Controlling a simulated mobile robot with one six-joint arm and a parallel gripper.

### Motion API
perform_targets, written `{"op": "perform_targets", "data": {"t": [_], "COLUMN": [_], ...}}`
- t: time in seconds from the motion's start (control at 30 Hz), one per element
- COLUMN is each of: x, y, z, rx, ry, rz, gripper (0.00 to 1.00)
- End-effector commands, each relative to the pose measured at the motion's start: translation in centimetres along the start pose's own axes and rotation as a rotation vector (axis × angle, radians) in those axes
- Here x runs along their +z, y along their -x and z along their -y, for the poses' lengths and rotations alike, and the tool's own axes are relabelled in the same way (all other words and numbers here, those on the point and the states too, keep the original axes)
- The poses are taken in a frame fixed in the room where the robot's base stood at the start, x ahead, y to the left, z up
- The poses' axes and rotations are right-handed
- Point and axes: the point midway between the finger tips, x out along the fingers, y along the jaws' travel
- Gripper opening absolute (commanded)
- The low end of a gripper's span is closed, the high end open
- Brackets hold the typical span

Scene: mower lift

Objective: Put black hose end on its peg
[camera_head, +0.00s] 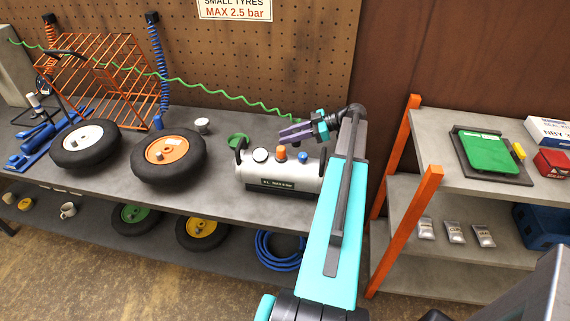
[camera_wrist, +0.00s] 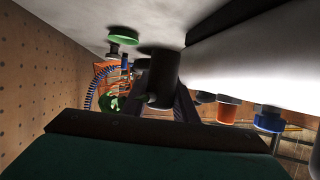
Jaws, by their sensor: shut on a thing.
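My gripper (camera_head: 288,135) is above the silver air tank, fingers pointing left. In the wrist view its fingers (camera_wrist: 158,98) are shut on a dark cylinder, which looks like the black hose end (camera_wrist: 163,72). A green coiled hose (camera_head: 215,92) runs from the upper left across the pegboard to near my gripper. It seems to show again in the wrist view (camera_wrist: 108,103); its join to the black end is not clear. Orange (camera_head: 49,33) and blue (camera_head: 158,60) coiled hoses hang from black fittings on the board. I cannot make out an empty peg.
The air tank (camera_head: 270,177) has a gauge, orange and blue fittings and black handles. Left of it on the bench (camera_head: 215,180) are a green dish (camera_head: 238,140), a pale cup (camera_head: 202,125) and two wheels. An orange-posted shelf (camera_head: 400,205) stands close on the right.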

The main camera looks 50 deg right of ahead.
Motion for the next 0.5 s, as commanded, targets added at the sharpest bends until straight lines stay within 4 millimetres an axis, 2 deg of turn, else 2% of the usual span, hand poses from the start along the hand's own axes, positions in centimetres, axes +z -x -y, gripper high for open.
{"op": "perform_targets", "data": {"t": [0.3,0.5], "x": [3.3,4.5], "y": [-1.4,-2.0], "z": [0.0,0.0], "rx": [-0.002,-0.002], "ry": [-0.002,0.0], "rz": [0.0,0.0], "gripper": [0.0,0.0]}}
